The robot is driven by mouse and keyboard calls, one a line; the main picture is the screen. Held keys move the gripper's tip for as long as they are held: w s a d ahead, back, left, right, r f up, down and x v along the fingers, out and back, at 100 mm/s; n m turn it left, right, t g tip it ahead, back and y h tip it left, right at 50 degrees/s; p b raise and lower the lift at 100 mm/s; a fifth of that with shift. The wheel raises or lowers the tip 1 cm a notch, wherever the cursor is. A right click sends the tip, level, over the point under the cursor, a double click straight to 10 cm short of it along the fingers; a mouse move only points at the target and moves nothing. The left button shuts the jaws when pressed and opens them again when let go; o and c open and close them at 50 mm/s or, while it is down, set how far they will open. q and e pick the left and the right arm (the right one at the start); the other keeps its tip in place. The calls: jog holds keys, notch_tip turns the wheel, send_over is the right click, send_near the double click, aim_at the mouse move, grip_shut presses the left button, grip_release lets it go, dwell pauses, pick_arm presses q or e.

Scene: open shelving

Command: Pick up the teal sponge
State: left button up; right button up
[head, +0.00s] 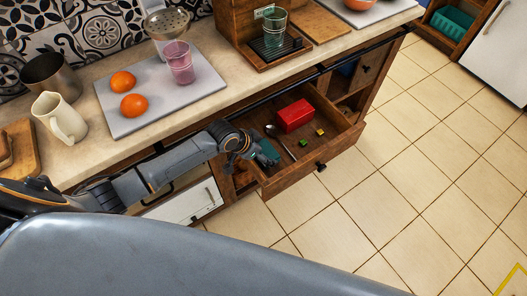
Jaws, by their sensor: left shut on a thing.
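The teal sponge (268,153) is at the left end of the open wooden drawer (325,160). My left gripper (254,150) reaches into the drawer from the left and is shut on the sponge, covering part of it. I cannot tell whether the sponge still touches the drawer floor. My right gripper is not in view.
In the drawer are a red box (295,116), a spoon (281,141) and small green (304,142) and yellow (320,132) blocks. The countertop above holds a grey board (150,108) with oranges (134,105) and a pink glass (179,62). Tiled floor in front is clear.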

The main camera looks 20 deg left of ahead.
aim_at(263, 152)
pick_arm(q)
notch_tip(263, 152, up, 17)
jog(key=p, duration=0.1)
dwell(0.3)
